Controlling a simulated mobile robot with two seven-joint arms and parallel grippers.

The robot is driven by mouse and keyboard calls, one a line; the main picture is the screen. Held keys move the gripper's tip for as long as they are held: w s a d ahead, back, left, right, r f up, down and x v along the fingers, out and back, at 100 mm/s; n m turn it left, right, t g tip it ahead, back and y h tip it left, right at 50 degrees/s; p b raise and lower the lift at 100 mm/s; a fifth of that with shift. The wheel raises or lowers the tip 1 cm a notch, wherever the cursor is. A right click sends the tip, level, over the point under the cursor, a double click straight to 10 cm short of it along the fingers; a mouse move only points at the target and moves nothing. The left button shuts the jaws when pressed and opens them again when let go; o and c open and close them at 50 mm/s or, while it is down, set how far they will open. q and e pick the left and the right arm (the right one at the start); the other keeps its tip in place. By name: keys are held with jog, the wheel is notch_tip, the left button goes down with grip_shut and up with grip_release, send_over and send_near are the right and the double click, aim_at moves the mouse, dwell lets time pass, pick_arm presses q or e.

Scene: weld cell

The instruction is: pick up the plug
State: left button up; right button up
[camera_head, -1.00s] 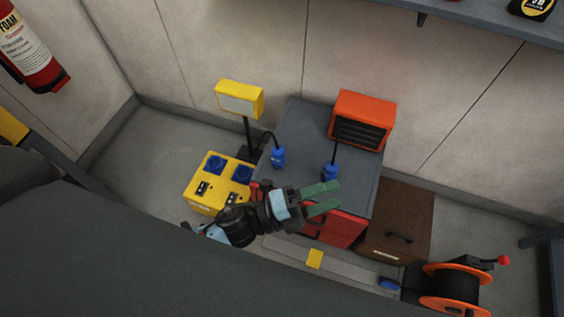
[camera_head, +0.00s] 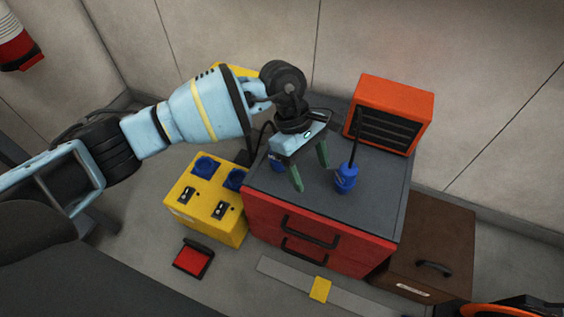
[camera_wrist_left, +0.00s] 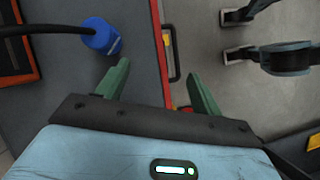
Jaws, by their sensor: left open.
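A blue plug (camera_head: 346,178) on a black cable stands on the grey top of the red drawer cabinet, in front of the orange heater. It also shows in the left wrist view (camera_wrist_left: 101,37), left of the fingers. A second blue plug (camera_head: 276,163) is mostly hidden behind my left gripper. My left gripper (camera_head: 311,177) points down over the cabinet top, between the two plugs. Its green fingers are open and empty, apart from the heater-side plug; they also show in the left wrist view (camera_wrist_left: 158,70). My right gripper is not in view.
The orange heater (camera_head: 390,114) stands at the back of the cabinet (camera_head: 315,236). A yellow socket box (camera_head: 208,202) is on the floor at its left, a brown case (camera_head: 426,240) at its right. A yellow lamp (camera_head: 240,70) is partly behind my arm.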

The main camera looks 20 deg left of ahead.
pick_arm(q)
jog(key=w+a+y+b, duration=0.1)
jog(key=w+a, duration=0.1)
jog(key=a, duration=0.1)
jog(key=w+a+m+t+y+b, duration=0.1)
jog(key=w+a+y, duration=0.1)
jog(key=w+a, duration=0.1)
jog(key=w+a+y+b, duration=0.1)
jog(key=w+a, duration=0.1)
jog(key=a, duration=0.1)
jog(key=shift+w+a+r+t+y, duration=0.1)
jog(key=shift+w+r+t+y, duration=0.05)
jog(key=shift+w+t+y, duration=0.2)
jog(key=shift+w+a+r, duration=0.1)
jog(key=shift+a+r, duration=0.15)
jog(key=shift+a, duration=0.1)
jog(key=shift+f+b, duration=0.65)
jog(key=shift+f, duration=1.25)
notch_tip(320, 180, down, 4)
jog(key=shift+a+f+b, duration=0.1)
jog(key=shift+a+b, duration=0.05)
jog(key=shift+b, duration=1)
jog(key=shift+c, duration=0.5)
jog(key=c, duration=1.1)
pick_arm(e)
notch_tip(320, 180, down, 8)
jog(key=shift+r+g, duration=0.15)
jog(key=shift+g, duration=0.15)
